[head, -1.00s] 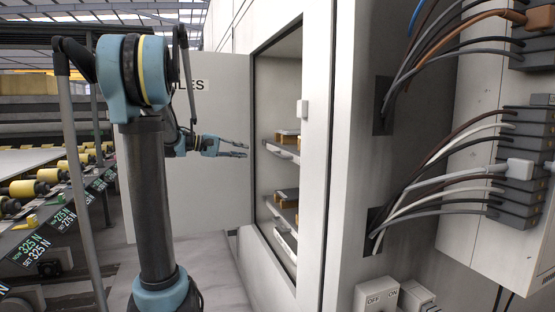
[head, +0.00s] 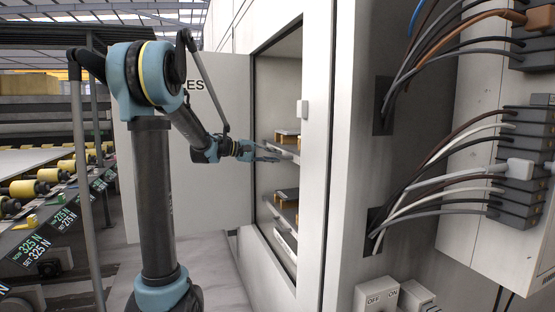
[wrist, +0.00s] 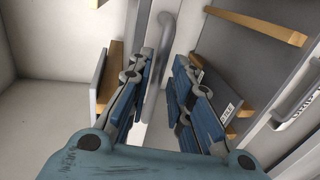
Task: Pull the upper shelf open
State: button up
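The upper shelf (head: 292,155) sits inside the open cabinet in the head view, with small boxes on it and a pale grey handle on its front edge. My gripper (head: 272,154) is at the cabinet opening, level with this shelf and close to its front edge. In the wrist view my gripper (wrist: 168,75) has its two blue fingers apart. A grey bar handle (wrist: 162,52) shows in the gap between them. I cannot tell whether either finger touches it.
A lower shelf (head: 286,212) with dark boxes lies below. In the wrist view another grey handle (wrist: 297,97) shows at the right. The open cabinet door (head: 215,170) stands behind my arm. Cables (head: 460,150) and switches (head: 377,299) are on the right. A roller conveyor (head: 30,190) is at the left.

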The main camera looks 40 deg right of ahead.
aim_at(279, 156)
jog(key=shift+x, duration=1.65)
jog(key=shift+c, duration=0.5)
grip_shut()
jog(key=shift+a, duration=0.15)
